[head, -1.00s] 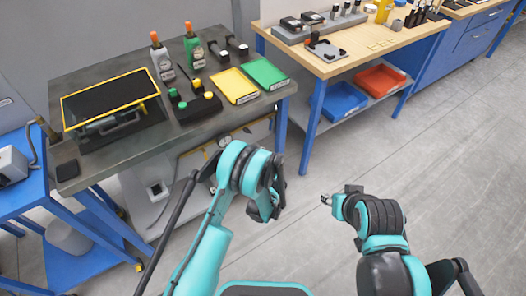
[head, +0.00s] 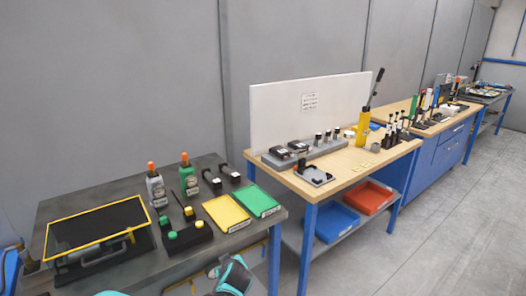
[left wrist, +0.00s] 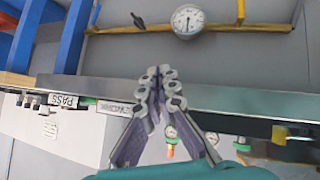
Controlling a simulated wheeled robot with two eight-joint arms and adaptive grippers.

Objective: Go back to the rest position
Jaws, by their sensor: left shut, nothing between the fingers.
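My left gripper (left wrist: 158,85) shows in the left wrist view with its two grey fingers together and nothing between them. It appears close to the edge of the dark workbench (left wrist: 240,98), apart from the objects there. My right gripper is in neither current view.
The dark bench holds a yellow-framed black case (head: 100,228), a yellow tray (head: 226,213), a green tray (head: 256,201) and two orange-capped bottles. A wooden bench (head: 345,168) with blue (head: 336,220) and red bins (head: 369,197) stands right. Floor at far right is clear.

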